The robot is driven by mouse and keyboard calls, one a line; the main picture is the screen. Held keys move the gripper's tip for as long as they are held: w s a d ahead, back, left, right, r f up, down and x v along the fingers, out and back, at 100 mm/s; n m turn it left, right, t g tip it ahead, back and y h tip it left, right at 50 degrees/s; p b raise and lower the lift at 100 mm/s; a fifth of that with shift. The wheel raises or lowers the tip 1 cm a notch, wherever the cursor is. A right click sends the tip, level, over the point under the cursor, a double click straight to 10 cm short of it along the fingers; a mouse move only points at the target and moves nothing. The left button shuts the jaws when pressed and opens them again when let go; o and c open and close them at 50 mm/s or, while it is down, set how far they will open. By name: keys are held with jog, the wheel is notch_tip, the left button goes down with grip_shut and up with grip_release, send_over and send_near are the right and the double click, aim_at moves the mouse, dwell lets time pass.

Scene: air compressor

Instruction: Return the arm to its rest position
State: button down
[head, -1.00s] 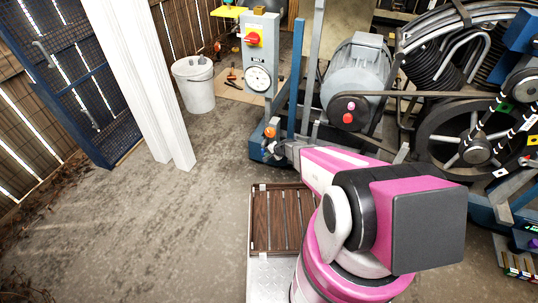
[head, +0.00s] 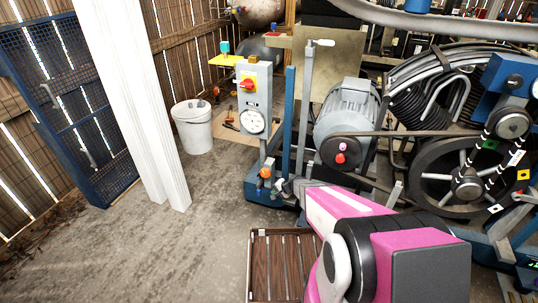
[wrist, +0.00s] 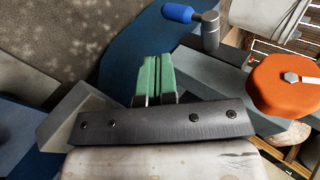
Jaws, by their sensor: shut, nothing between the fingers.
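My arm (head: 345,215), pink and white with a dark joint, reaches from the lower right of the head view toward the base of the air compressor (head: 350,122). In the wrist view my gripper (wrist: 154,60) shows two green fingers pressed together, with nothing between them. An orange round knob (wrist: 284,85) lies to the right of the fingers, apart from them in the picture. A blue-tipped metal handle (wrist: 190,18) is just beyond them. In the head view the fingers are too small to make out beside the compressor's blue frame.
A grey switch box (head: 254,100) with a red knob and gauge stands left of the motor. A white bucket (head: 193,128) and white post (head: 125,110) stand further left. A wooden slatted tray (head: 252,270) is below the arm.

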jog(key=s+d+r+n+g+h, duration=0.1)
jog(key=s+d+r, duration=0.3)
jog(key=r, duration=0.5)
jog(key=s+d+r+n+g+h, duration=0.2)
jog(key=s+d+r+n+h, duration=0.1)
jog(key=s+r, duration=0.6)
jog(key=s+d+r+n+g+h, duration=0.2)
jog(key=s+d+r, duration=0.4)
jog(key=r, duration=0.4)
jog(key=shift+s+d+r+n+h, duration=0.2)
jog(key=shift+s+r+n+h, duration=0.15)
jog(key=shift+h, duration=0.35)
